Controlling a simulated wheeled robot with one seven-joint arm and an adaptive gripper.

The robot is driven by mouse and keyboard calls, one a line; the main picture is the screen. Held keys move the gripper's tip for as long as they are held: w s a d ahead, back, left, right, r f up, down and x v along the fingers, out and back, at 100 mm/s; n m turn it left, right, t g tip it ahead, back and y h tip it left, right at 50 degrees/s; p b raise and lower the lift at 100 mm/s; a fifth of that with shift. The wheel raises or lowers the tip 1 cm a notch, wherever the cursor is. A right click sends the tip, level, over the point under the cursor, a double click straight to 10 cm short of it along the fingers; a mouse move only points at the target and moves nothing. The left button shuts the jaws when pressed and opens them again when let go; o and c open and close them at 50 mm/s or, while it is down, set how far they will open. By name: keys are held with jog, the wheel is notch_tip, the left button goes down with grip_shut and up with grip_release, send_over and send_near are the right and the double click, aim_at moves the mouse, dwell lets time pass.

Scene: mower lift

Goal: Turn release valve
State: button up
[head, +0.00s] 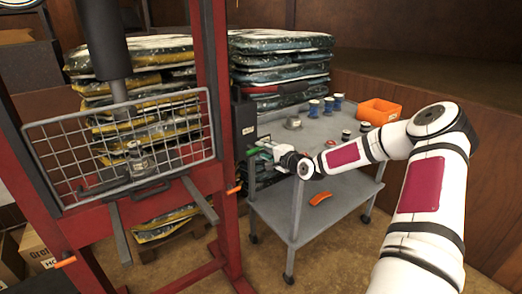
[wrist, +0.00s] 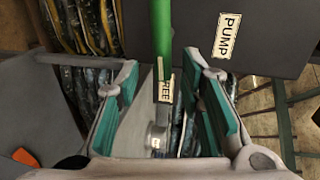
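A dark pump box (wrist: 262,35) with a "PUMP" label fills the upper right of the wrist view. In the head view the box (head: 245,122) is fixed beside the red press post. A green bar (wrist: 162,40) with a small, partly hidden label stands between my finger pads in the wrist view; I take it to be the release valve's handle. A round grey metal part (wrist: 156,138) shows below it. My gripper (wrist: 167,90) is open, its teal pads apart on either side of the bar, with visible gaps.
A red press frame (head: 222,90) with a wire guard (head: 70,160) stands at left. Stacked bags (head: 285,60) stand behind.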

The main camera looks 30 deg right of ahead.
jog(key=s+r, duration=0.1)
jog(key=s, duration=0.7)
jog(key=shift+s+r, duration=0.35)
jog(key=shift+s, duration=0.05)
jog(key=shift+d, duration=0.1)
